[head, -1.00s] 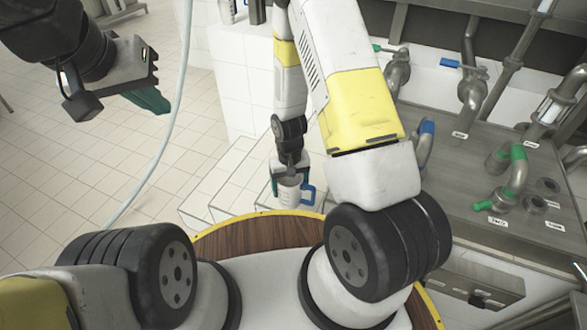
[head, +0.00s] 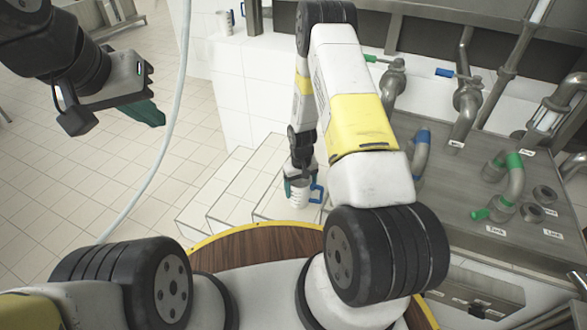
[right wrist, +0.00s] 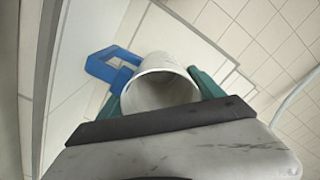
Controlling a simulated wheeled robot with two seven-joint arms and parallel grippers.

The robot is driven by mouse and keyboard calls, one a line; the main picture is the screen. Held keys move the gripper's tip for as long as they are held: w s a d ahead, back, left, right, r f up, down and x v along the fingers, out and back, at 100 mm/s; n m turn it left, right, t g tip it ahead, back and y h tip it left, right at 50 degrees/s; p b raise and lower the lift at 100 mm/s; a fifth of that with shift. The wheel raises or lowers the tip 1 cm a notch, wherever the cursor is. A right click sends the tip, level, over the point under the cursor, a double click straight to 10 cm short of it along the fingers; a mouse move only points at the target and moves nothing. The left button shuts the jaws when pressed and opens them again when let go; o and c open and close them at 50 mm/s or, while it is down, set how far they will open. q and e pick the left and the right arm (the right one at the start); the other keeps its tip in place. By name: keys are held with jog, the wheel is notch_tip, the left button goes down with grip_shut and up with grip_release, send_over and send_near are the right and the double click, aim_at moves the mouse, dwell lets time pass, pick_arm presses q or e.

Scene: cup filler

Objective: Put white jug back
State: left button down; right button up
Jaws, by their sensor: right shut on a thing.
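The white jug (head: 299,194) with a blue handle is held by my right gripper (head: 298,180) in the head view, above the white tiled steps. In the right wrist view the jug (right wrist: 160,88) shows its open mouth between the two green fingertips of my right gripper (right wrist: 160,95). Its blue handle (right wrist: 108,68) sticks out to the upper left. The inside of the jug looks empty. My left gripper (head: 148,108) hangs at the upper left of the head view, far from the jug. Its finger gap is not clear.
A white tiled ledge (head: 240,42) at the back carries a white container (head: 225,22). White tiled steps (head: 235,180) lie below it. A steel counter (head: 470,205) with pipes and valves stands on the right. A pale hose (head: 165,150) hangs near my left gripper.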

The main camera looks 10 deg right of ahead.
jog(key=shift+w+d, duration=0.3)
jog(key=shift+w, duration=0.2)
jog(key=shift+f, duration=1.8)
jog(key=shift+f, duration=0.15)
jog(key=o, duration=1.6)
jog(key=shift+c, duration=0.2)
